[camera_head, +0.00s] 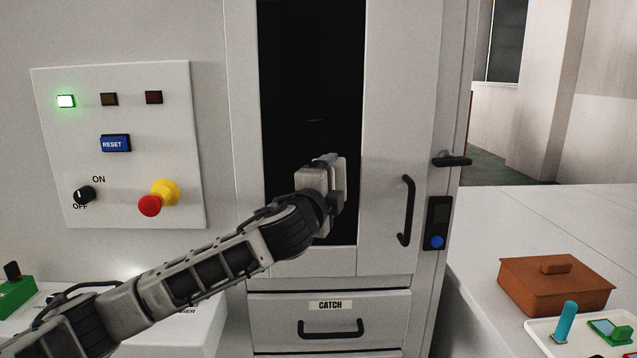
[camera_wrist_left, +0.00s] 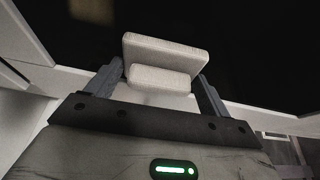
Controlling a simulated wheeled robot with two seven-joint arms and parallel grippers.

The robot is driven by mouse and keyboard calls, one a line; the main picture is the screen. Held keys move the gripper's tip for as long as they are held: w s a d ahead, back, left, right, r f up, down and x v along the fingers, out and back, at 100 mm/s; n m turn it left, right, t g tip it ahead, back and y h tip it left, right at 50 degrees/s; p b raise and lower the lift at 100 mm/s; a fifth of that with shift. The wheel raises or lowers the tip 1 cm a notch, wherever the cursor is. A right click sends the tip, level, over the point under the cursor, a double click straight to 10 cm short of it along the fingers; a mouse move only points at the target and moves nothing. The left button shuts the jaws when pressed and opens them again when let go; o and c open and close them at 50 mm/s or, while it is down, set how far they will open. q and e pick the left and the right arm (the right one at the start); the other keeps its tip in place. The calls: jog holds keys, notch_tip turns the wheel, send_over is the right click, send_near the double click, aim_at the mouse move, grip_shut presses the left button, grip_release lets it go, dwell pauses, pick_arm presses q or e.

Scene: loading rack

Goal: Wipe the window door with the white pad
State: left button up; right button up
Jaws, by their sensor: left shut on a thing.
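The window door (camera_head: 380,140) is a pale cabinet door with a tall dark glass pane (camera_head: 312,80) and a black bar handle (camera_head: 406,211) at its right. My left gripper (camera_head: 332,182) is in front of the lower part of the pane. The left wrist view shows its two fingers shut on the white pad (camera_wrist_left: 165,52), one on each side of the pad's grip block. The pad's flat plate faces the dark glass, and I cannot tell whether it touches. In the head view the pad (camera_head: 341,172) is partly hidden by the gripper. My right gripper is not in view.
A control panel (camera_head: 120,210) with a red knob (camera_head: 150,206) and RESET button (camera_head: 115,143) is at the left. A CATCH drawer (camera_head: 370,304) is below the door. A brown lidded box (camera_head: 535,292) and a white tray (camera_head: 548,338) are on the right counter (camera_head: 590,225).

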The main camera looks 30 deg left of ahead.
pick_arm(q)
jog(key=shift+d, duration=0.1)
dwell(0.3)
jog(key=shift+s+d+f, duration=0.1)
jog(key=shift+s+d, duration=0.1)
jog(key=shift+s+d+p, duration=0.15)
jog(key=shift+s+d, duration=0.3)
jog(key=shift+s, duration=0.3)
jog(key=shift+s+d+p, duration=0.15)
jog(key=shift+s+d, duration=0.25)
jog(key=shift+s, duration=0.3)
jog(key=shift+s+d+p, duration=0.15)
jog(key=shift+s+d, duration=0.3)
jog(key=shift+s, duration=0.3)
jog(key=shift+s+d+p, duration=0.2)
jog(key=shift+s+d, duration=0.2)
jog(key=shift+s, duration=0.25)
jog(key=shift+s+d+p, duration=0.15)
jog(key=shift+s+d, duration=0.25)
jog(key=shift+s, duration=0.25)
